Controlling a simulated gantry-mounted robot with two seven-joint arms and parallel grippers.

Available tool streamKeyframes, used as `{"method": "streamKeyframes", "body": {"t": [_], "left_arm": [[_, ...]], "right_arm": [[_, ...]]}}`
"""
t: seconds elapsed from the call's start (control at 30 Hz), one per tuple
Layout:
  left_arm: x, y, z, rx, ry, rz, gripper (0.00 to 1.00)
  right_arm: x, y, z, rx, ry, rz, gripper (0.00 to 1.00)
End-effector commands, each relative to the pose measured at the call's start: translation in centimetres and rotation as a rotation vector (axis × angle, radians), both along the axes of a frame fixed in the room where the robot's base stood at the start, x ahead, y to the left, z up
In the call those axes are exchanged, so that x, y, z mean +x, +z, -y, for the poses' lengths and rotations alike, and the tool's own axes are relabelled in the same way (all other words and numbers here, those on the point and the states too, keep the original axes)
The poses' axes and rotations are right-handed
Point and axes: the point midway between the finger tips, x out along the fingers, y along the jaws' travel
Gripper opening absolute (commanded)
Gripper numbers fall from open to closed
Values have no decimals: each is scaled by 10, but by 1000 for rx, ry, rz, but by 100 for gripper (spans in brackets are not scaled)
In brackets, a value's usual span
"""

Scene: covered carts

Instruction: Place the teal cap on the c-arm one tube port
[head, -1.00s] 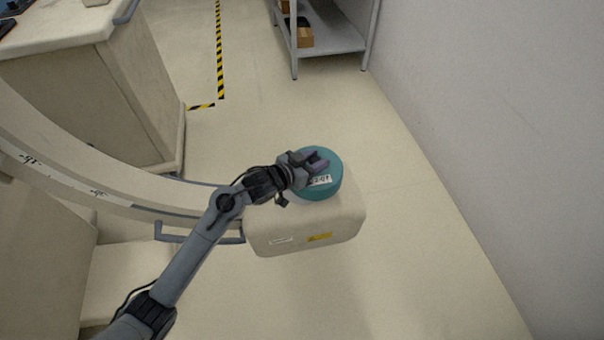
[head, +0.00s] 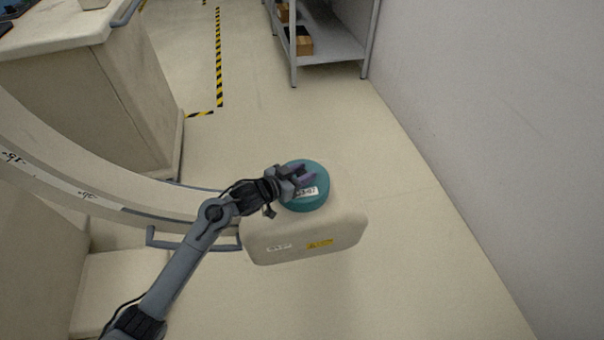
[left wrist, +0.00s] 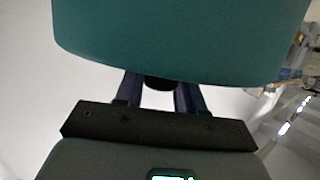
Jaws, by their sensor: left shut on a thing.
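The round teal cap (head: 306,196) with a white label is at the top of the cream C-arm tube housing (head: 300,240), in the middle of the head view. My left gripper (head: 303,174) is shut on the cap, reaching it from the left. The cap (left wrist: 180,35) fills the top of the left wrist view, with the fingers (left wrist: 160,95) running under its edge. The port is hidden beneath the cap, and I cannot tell whether the cap is seated on it. My right gripper is not in view.
The curved C-arm (head: 90,185) and a blue-grey handle (head: 185,241) lie left of the housing. A cream cart (head: 90,95) stands at the upper left. A grey shelf (head: 330,48) stands at the back. A wall bounds the right, with clear floor before it.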

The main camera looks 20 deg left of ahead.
Motion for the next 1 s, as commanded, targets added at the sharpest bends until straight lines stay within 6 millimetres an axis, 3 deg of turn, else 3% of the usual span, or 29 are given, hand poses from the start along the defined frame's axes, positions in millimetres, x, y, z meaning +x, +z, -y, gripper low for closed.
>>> {"method": "streamKeyframes", "body": {"t": [0.2,0.23,0.4,0.77,1.0], "left_arm": [[0,-2,0,0,0,0,6],[0,-3,0,0,0,0,40],[0,-3,0,0,0,0,64],[0,1,0,0,0,1,64],[-25,12,-13,3,-1,-2,64]], "right_arm": [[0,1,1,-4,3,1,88],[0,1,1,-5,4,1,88],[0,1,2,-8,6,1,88],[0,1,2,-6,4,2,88],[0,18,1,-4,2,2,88]]}}
